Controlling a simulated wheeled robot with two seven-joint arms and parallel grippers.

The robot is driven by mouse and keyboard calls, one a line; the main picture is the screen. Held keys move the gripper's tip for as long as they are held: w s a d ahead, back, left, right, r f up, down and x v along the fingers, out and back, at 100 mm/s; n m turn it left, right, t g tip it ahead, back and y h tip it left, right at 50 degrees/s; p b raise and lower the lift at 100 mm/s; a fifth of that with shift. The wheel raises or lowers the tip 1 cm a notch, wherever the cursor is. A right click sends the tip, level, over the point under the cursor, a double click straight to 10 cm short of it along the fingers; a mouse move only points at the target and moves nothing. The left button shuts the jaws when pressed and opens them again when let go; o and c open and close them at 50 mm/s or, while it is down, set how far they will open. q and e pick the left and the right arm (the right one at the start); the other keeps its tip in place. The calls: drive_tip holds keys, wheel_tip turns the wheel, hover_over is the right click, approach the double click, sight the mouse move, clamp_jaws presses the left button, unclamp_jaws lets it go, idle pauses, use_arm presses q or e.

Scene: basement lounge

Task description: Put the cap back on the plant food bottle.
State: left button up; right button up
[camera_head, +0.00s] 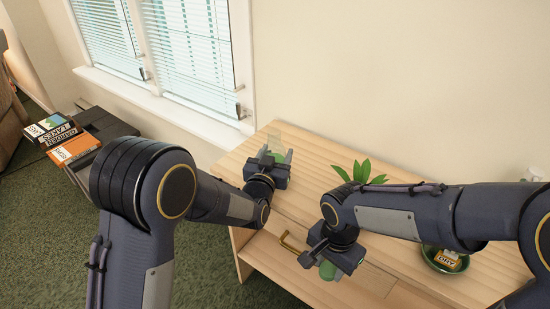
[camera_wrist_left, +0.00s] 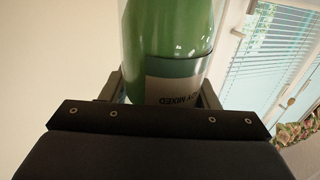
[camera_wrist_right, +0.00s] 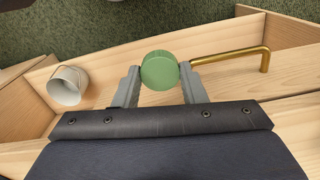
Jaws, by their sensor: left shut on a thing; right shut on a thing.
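The plant food bottle is clear with green contents and a label; it fills the top of the left wrist view (camera_wrist_left: 170,35). My left gripper (camera_head: 276,157) is shut on it above the far left part of the wooden cabinet top. The bottle's mouth is not clearly visible. The round green ribbed cap (camera_wrist_right: 159,70) is between the fingertips of my right gripper (camera_wrist_right: 160,82), which is shut on it. In the head view the cap (camera_head: 327,270) is over the open drawer at the cabinet's front, well apart from the bottle.
The open wooden drawer (camera_wrist_right: 225,75) has a brass handle (camera_head: 290,243) and holds a white cup (camera_wrist_right: 68,85). A leafy plant (camera_head: 360,172) and a green bowl (camera_head: 428,254) with an orange packet stand on the cabinet top. Books (camera_head: 75,150) lie on a dark table at left.

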use_arm(q)
drive_tip(key=shift+r, duration=0.65)
use_arm(e)
drive_tip(key=shift+r+p, duration=0.35)
drive_tip(key=shift+r, duration=0.05)
drive_tip(key=shift+r+p, duration=0.4)
use_arm(q)
drive_tip(key=s+d+r, duration=0.2)
drive_tip(key=s+r, duration=0.4)
drive_tip(key=s+d+r, duration=0.3)
drive_tip(key=s+r, duration=0.2)
drive_tip(key=s, duration=0.2)
drive_tip(key=shift+d+r, duration=0.25)
drive_tip(key=shift+r, duration=0.15)
drive_tip(key=shift+w, duration=0.1)
drive_tip(key=o, duration=0.6)
drive_tip(key=c, duration=0.8)
drive_tip(key=shift+o, duration=0.2)
